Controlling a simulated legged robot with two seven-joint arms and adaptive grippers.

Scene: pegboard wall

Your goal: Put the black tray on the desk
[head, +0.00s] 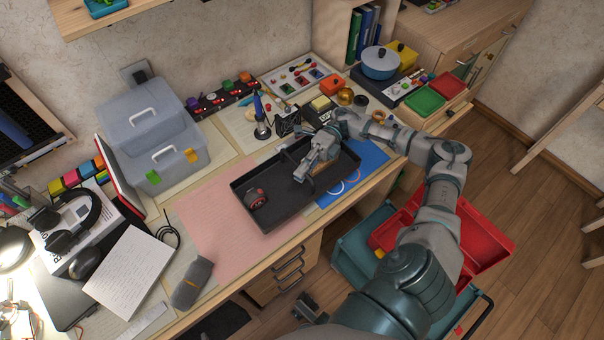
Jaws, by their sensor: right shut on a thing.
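The black tray (284,205) lies over the pink mat in the middle of the desk (218,278), its right end near the blue sheet. From this angle I cannot tell whether its whole underside touches the desk. A dark round thing with a red mark (255,198) sits in its left part. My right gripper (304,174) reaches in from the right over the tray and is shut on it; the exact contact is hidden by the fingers. A brownish thing (326,181) shows beside the fingers inside the tray.
A soldering iron stand (261,125) and small parts are behind the tray. A blue pot (380,62) and green and red trays (424,101) stand at the right. An open red toolbox (478,235) is on the floor.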

